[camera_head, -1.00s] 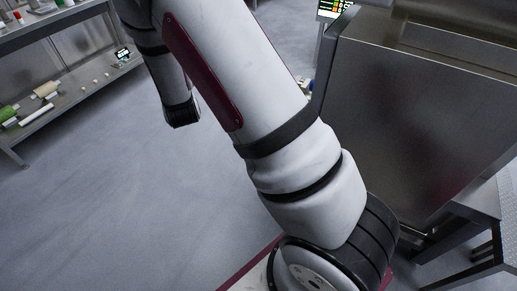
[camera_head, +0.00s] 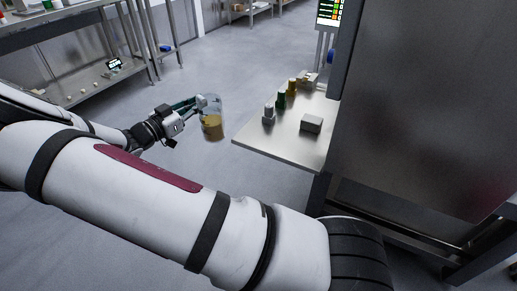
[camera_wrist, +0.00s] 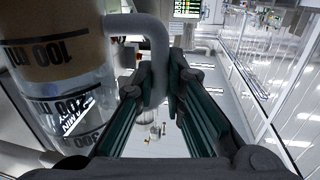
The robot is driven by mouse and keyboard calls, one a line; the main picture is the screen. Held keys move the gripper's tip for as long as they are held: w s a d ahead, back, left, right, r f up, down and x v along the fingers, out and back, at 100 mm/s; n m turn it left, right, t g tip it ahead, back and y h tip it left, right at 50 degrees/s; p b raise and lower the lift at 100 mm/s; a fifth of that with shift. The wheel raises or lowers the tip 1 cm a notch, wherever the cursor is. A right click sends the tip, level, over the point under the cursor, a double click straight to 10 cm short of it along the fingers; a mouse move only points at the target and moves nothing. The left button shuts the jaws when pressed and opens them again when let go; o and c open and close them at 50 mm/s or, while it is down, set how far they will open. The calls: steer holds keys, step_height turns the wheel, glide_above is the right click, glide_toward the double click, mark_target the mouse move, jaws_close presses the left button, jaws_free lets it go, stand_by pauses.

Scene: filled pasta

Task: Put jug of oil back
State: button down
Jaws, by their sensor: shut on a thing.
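The jug of oil (camera_head: 212,128) is a clear measuring jug with yellow-brown oil in its lower part. In the head view it hangs in the air, roughly upright, left of a small metal table. My gripper (camera_head: 192,106) is to its left, shut on its handle. In the wrist view the jug (camera_wrist: 60,70) fills the left side, with its printed volume marks upside down. Its grey handle (camera_wrist: 155,45) runs between the dark green fingers of my gripper (camera_wrist: 165,85). Part of the handle is hidden by the fingers.
A large steel cabinet (camera_head: 430,100) stands at right. Metal shelves (camera_head: 90,82) stand back left. Open floor lies between.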

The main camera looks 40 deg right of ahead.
steer(key=shift+s+d+f+b, duration=0.8)
steer(key=shift+d+f+b, duration=0.2)
steer(key=shift+d, duration=1.45)
steer(key=shift+s+d+f+b, duration=0.8)
steer(key=shift+d+f+b, duration=0.2)
steer(key=shift+d, duration=1.5)
steer(key=shift+s+d+f+b, duration=0.8)
steer(key=shift+d+f+b, duration=0.2)
steer(key=shift+d, duration=1.45)
steer(key=shift+f, duration=0.1)
steer(key=c, duration=1.7)
jaws_free()
steer(key=shift+o, duration=0.2)
